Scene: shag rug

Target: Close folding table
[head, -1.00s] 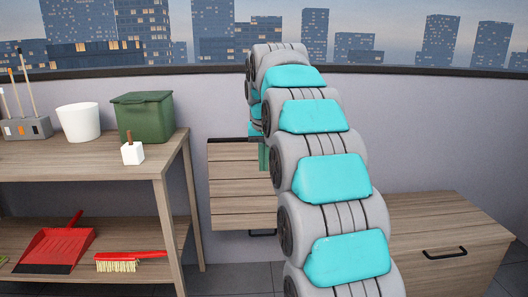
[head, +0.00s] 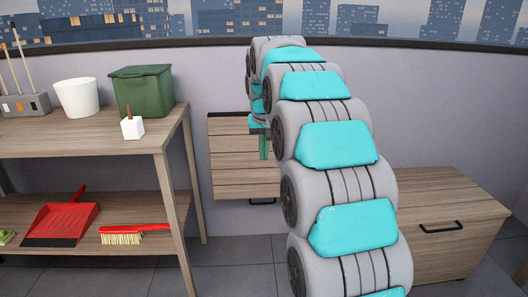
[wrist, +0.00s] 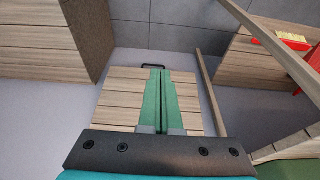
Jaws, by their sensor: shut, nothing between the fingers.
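The folding table is a slatted wooden panel (head: 232,170) on the grey wall, left of my arm in the head view. It looks hanging down, near flat to the wall, with a dark handle (head: 262,201) at its lower edge. In the wrist view the panel (wrist: 120,95) lies behind the fingers, and its handle (wrist: 158,67) is beyond the tips. My gripper (head: 264,152) has green fingers, shut and empty, in front of the panel's right part; it also shows in the wrist view (wrist: 162,72). I cannot tell whether the fingers touch the panel. My arm hides the panel's upper right.
A wooden shelf unit (head: 170,140) stands at left with a green bin (head: 142,92), white bucket (head: 77,98), red dustpan (head: 62,224) and brush (head: 134,234). A wooden cabinet (head: 450,205) stands at right. Tiled floor (head: 235,255) is free between them.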

